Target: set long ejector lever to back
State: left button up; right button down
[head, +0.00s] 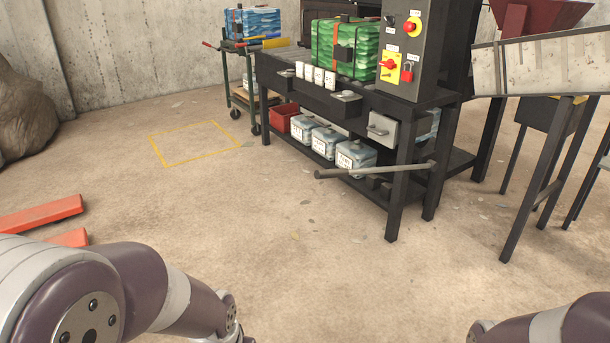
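A long grey bar with a thick dark end (370,171) sticks out low across the front of the black workbench (345,97), roughly level. It looks like the long ejector lever. Its free end points left, and its other end is near the bench's right front leg, where the joint is hard to make out. My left arm shows at the lower left and my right arm at the lower right corner. Both grippers are outside the picture, and neither arm is near the bar.
The bench carries a green bundle (345,50) and a control box (412,45). Wrapped blocks (356,153) and a red bin (281,117) sit on its lower shelf. A trolley (247,75) stands behind. Orange beams (40,214) lie left. The floor before the bench is clear.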

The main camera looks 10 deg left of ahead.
aim_at(432, 165)
jog(key=i+j+u, duration=0.15)
jog(key=i+j, duration=0.9)
jog(key=j, duration=0.1)
